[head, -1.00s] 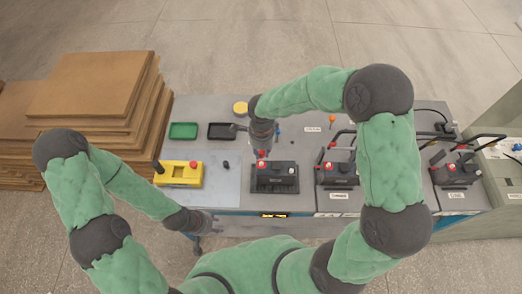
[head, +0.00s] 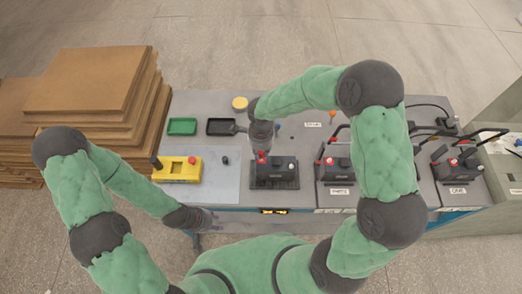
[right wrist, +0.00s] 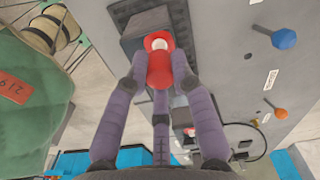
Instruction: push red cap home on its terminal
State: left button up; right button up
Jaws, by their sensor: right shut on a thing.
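The red cap (right wrist: 159,70) sits between the fingers of my right gripper (right wrist: 158,72) in the right wrist view, with a pale round centre showing. In the head view my right gripper (head: 262,149) points down at the left rear of a dark battery (head: 275,183), and the red cap (head: 262,158) shows just under it. The terminal under the cap is hidden, so I cannot tell how far down the cap sits. My left gripper (head: 208,220) is low in front of the bench's front edge, away from the battery; its fingers are unclear.
A yellow battery (head: 177,170) stands left on a pale mat (head: 226,183). Green (head: 182,127) and black (head: 221,128) trays lie behind. More dark batteries (head: 338,173) with cables stand right, partly behind my right arm. Brown board stacks (head: 90,82) stand beside the bench.

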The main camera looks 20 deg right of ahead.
jog(key=shift+b, duration=0.8)
dwell(0.9)
jog(key=shift+f+b, duration=1.5)
jog(key=shift+b, duration=0.45)
dwell(1.7)
jog(key=o, duration=0.8)
jog(key=shift+o, duration=0.3)
jog(key=o, duration=0.4)
jog(key=shift+r, duration=0.2)
jog(key=shift+r+p, duration=1.8)
jog(key=shift+r, duration=1.55)
